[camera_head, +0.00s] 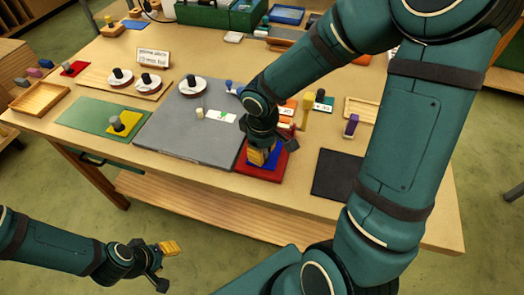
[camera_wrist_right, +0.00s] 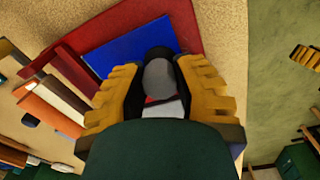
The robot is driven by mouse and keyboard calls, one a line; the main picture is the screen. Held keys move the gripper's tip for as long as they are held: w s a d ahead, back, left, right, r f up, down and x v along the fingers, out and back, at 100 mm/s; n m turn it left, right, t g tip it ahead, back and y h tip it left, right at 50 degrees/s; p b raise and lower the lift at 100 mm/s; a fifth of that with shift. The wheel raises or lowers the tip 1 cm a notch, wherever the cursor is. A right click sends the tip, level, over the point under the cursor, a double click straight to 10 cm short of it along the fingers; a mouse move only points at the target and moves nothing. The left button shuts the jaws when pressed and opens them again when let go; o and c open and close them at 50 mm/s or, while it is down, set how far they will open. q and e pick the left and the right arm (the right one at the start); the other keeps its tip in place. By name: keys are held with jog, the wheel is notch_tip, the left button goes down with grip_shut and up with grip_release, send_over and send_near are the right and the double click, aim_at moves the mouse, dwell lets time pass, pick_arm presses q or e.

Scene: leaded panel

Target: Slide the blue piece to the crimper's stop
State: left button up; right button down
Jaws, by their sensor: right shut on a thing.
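The blue piece (camera_wrist_right: 130,48) is a flat blue plate lying on a red mat (camera_wrist_right: 182,18). In the head view the red mat (camera_head: 262,177) is at the table's front edge, right of the grey board, and my right gripper hides much of the blue piece. My right gripper (camera_head: 260,158) points down over it. In the wrist view the yellow fingers (camera_wrist_right: 160,95) are closed on the blue piece's dark, grey-topped knob (camera_wrist_right: 158,76). My left gripper (camera_head: 170,248) is low at left, in front of the table, away from the pieces. I cannot tell which thing is the crimper or its stop.
A grey board (camera_head: 190,135) lies left of the red mat. Further left a yellow piece (camera_head: 122,127) with a knob sits on a green mat (camera_head: 80,112). A black mat (camera_head: 332,172) lies to the right. Orange and white blocks (camera_wrist_right: 45,98) stand close beside the red mat.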

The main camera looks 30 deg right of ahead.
jog(key=shift+w+d, duration=0.3)
jog(key=shift+d, duration=0.05)
dwell(0.3)
jog(key=c, duration=0.7)
grip_release()
notch_tip(320, 180, up, 12)
jog(key=shift+s+a, duration=0.1)
jog(key=shift+a, duration=0.05)
